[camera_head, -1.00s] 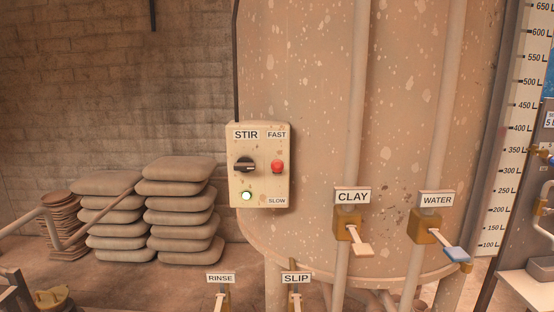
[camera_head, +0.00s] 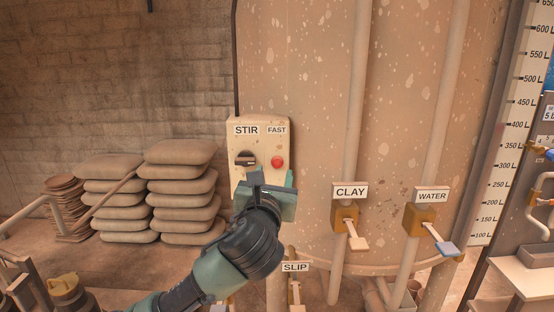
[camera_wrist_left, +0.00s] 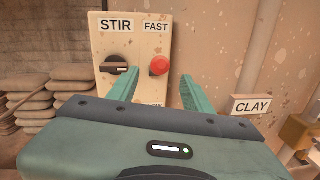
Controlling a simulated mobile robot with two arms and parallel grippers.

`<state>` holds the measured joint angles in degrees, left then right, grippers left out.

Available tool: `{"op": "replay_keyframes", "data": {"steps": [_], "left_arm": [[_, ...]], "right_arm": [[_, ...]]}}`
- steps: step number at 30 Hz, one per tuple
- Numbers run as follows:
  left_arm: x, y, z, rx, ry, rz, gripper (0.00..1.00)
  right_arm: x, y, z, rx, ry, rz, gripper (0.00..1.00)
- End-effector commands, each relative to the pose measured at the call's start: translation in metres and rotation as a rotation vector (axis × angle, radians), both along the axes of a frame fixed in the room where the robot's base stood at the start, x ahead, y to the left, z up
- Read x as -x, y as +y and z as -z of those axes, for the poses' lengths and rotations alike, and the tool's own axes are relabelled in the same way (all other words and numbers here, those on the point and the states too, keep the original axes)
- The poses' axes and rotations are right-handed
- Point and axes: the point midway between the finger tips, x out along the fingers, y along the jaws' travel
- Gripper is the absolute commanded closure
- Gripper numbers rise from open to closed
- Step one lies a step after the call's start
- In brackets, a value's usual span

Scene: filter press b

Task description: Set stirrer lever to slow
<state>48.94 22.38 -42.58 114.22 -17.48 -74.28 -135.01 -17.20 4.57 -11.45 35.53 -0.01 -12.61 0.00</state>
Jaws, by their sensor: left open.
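The stirrer control box (camera_head: 238,178), labelled STIR, is mounted on the front of the large tank. Its lever has a red knob (camera_head: 277,162) just below the FAST label (camera_head: 277,130), at the upper right of the box. A black rotary knob (camera_head: 246,158) sits left of it. My left gripper (camera_head: 272,178) is open and empty in front of the lower part of the box. In the left wrist view the red knob (camera_wrist_left: 159,66) shows between and beyond the two fingertips (camera_wrist_left: 160,80). The SLOW label is mostly hidden behind the gripper. My right gripper is not in view.
The CLAY valve (camera_head: 344,217) and WATER valve (camera_head: 421,217) stick out to the right on pipes. The SLIP label (camera_head: 295,267) is below. Stacked sacks (camera_head: 181,190) lie left, by the wall. The space left of the box is free.

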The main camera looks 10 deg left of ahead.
Motion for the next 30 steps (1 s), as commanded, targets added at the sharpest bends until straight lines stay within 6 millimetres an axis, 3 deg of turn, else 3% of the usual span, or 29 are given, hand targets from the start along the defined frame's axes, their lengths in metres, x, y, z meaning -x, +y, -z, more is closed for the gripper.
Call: {"op": "replay_keyframes", "data": {"steps": [15,26,27,30], "left_arm": [[-0.069,0.006,-0.002,-0.004,0.002,-0.002,0.50],[-0.076,0.007,0.000,-0.003,0.000,0.000,0.50],[-0.076,0.007,0.000,-0.003,0.000,0.000,0.53],[-0.076,0.007,0.000,-0.003,0.000,0.000,0.81]], "right_arm": [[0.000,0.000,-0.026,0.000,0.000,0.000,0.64],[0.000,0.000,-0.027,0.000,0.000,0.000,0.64],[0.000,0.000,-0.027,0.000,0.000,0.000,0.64],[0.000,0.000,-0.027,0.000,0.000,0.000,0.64]]}}
